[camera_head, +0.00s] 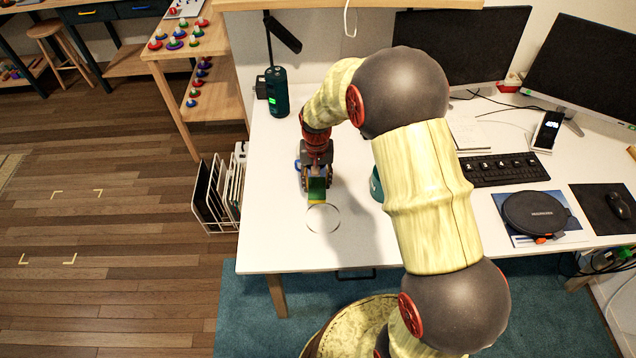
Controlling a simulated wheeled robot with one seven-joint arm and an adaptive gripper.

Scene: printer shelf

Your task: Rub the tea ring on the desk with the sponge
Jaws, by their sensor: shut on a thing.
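The tea ring (323,232) is a thin brown circle on the white desk (275,245), near its front left part. My gripper (316,184) points down at the desk just behind the ring. It is shut on the sponge (317,191), which looks green with a yellow edge. The sponge is at the ring's far edge in this view. I cannot tell whether it touches the desk. Part of the sponge is hidden by the fingers.
A dark green cylinder (278,92) stands behind my gripper. A teal object (376,185) is partly hidden by my arm. A keyboard (503,169) and a round black case (535,214) lie to the right. The desk left and front of the ring is clear.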

